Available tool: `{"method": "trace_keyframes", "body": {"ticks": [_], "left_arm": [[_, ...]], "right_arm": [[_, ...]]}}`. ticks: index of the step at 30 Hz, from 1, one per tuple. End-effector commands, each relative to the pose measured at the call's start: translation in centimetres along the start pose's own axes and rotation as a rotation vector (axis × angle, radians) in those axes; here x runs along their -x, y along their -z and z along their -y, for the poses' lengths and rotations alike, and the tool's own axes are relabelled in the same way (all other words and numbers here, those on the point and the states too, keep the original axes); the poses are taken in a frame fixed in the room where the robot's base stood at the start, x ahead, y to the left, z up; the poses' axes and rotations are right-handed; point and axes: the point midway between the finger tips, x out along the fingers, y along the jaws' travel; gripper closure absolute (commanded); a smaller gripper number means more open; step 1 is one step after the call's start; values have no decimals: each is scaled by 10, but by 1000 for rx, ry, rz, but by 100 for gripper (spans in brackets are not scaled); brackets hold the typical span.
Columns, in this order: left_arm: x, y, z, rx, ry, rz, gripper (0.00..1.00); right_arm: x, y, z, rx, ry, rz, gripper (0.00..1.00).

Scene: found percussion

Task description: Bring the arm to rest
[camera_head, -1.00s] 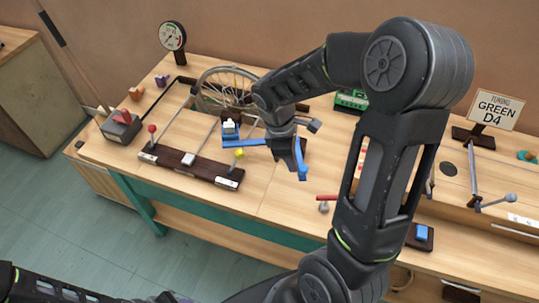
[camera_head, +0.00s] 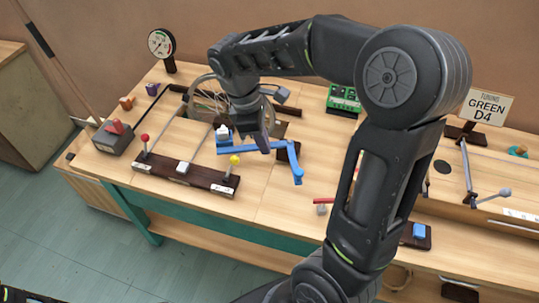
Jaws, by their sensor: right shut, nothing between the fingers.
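My right arm reaches in from the lower right and bends over the bench. My right gripper (camera_head: 265,147) points down, shut and empty, just in front of the bicycle wheel. A blue angled bar (camera_head: 290,160) lies right beside and behind its fingertips in the picture; I cannot tell whether they touch. My gripper and forearm hide most of the wheel (camera_head: 203,84). My left gripper is out of view; only a dark bit of my left arm shows at the bottom left corner.
The wooden bench (camera_head: 270,210) carries a dark rail (camera_head: 205,183) with red, white and yellow knobs, a dial gauge (camera_head: 161,44), a grey box with a red lever (camera_head: 116,137) and a green board (camera_head: 343,98). A "GREEN D4" sign (camera_head: 486,106) stands at right.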

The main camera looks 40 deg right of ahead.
Motion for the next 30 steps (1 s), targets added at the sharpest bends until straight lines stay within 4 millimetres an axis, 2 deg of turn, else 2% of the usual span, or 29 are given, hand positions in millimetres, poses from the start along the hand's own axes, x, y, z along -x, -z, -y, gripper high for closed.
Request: {"method": "trace_keyframes", "body": {"ticks": [6,22,26,29,30], "left_arm": [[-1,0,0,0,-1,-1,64],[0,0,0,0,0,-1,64],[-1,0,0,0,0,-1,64],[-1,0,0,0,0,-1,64],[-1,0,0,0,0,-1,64]], "right_arm": [[10,0,0,-1,0,0,100],[8,1,1,0,1,-1,100],[-5,14,5,-4,14,-20,100],[-31,39,15,-18,40,-59,100],[-46,52,22,-29,56,-81,100]]}}
